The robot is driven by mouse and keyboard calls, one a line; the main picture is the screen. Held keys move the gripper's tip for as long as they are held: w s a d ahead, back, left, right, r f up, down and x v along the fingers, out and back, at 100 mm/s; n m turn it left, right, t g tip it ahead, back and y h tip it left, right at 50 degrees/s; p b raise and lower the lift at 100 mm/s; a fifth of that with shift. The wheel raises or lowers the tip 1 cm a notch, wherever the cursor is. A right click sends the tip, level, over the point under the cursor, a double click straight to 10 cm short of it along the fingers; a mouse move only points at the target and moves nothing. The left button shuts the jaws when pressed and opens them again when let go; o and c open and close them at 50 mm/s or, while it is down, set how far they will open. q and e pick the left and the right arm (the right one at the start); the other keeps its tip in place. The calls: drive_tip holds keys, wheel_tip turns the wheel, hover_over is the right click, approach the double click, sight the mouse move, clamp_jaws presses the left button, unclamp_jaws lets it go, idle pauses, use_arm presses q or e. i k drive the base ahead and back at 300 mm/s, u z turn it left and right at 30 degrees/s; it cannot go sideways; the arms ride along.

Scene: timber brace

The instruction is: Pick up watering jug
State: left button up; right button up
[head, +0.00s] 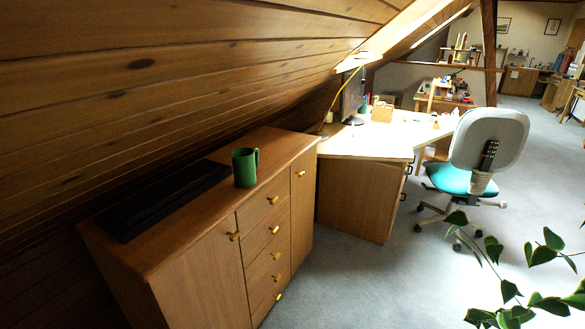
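A green jug (244,167) with a handle on its right side stands upright on top of the brown wooden cabinet (285,144). It is the only jug-like thing in view. Neither of my grippers shows in the head view. Nothing is touching the jug.
A long black object (165,201) lies on the cabinet left of the jug. The sloped wooden ceiling (150,80) comes down close behind the cabinet. A desk (365,150), an office chair (487,150) and plant leaves (540,305) are to the right. Grey carpet (370,285) is clear in front.

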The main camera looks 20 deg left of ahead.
sight(245, 163)
drive_tip(key=z, duration=0.25)
drive_tip(key=i, duration=2.65)
drive_tip(key=z, duration=0.85)
drive_tip(key=i, duration=1.05)
drive_tip(key=u, duration=3.15)
